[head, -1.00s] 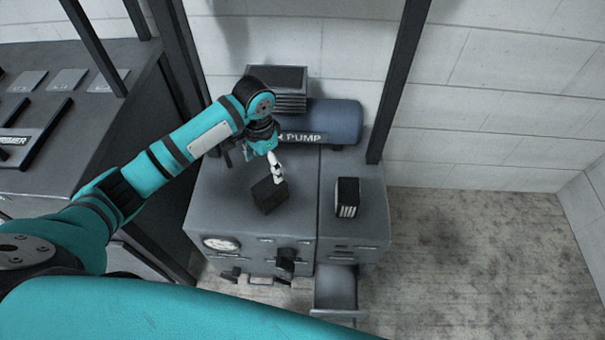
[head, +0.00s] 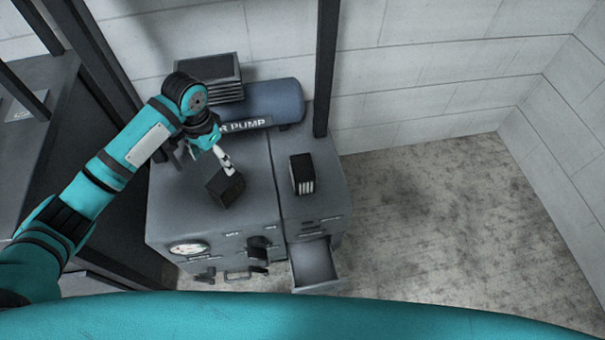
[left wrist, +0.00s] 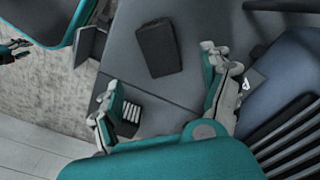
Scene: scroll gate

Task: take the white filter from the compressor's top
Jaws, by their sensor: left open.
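The white filter (head: 302,174) is a small dark block with white ribs on its front. It stands upright on the right part of the compressor's grey top (head: 262,190). In the left wrist view the filter (left wrist: 129,113) is partly hidden behind one finger. My left gripper (head: 225,163) is open and empty above the left part of the top, close to a plain dark block (head: 225,187). That block (left wrist: 157,48) lies between and beyond the open fingers (left wrist: 160,68) in the wrist view. Part of my right gripper (left wrist: 12,51) shows at the wrist view's left edge; its jaw state is unclear.
A blue tank marked PUMP (head: 275,101) and a ribbed dark box (head: 212,78) stand at the back. A dark post (head: 326,70) rises behind the filter. An open drawer (head: 314,264) juts from the front. Bare floor (head: 430,215) lies to the right.

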